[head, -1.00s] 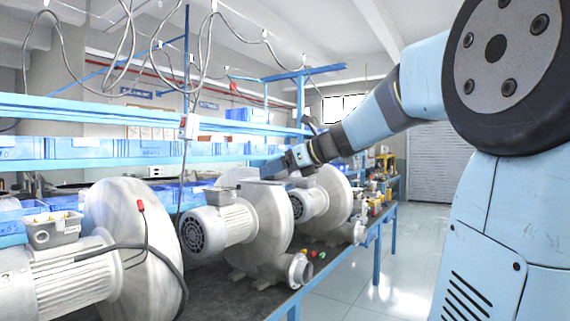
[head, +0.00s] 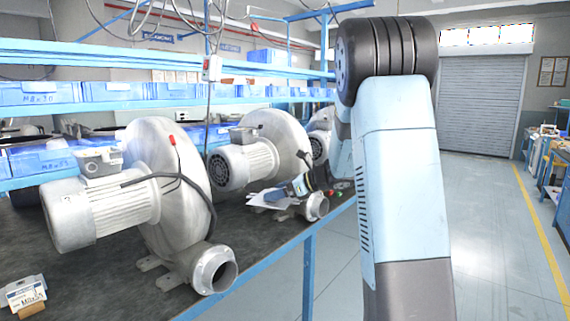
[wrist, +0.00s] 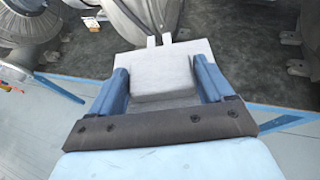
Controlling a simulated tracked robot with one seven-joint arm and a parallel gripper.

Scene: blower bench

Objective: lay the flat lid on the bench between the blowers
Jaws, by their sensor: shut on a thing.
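The flat lid (wrist: 165,78) is a light grey plate with a raised square middle, held between the two blue fingers of my gripper (wrist: 161,72) in the wrist view. In the head view the pale lid (head: 264,199) sticks out left of my gripper (head: 286,190), near the outlet of the middle blower (head: 280,140). The near blower (head: 160,150) stands to its left. Beneath the lid in the wrist view are the bench's dark top (wrist: 245,55) and blue front edge. I cannot tell how high the lid is above the bench (head: 110,275).
A third blower (head: 321,140) stands farther back. Bare bench top lies between the near and middle blowers. A small labelled box (head: 25,294) sits at the front left. Blue bins (head: 110,92) line the shelf. Open floor (head: 495,220) lies to the right.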

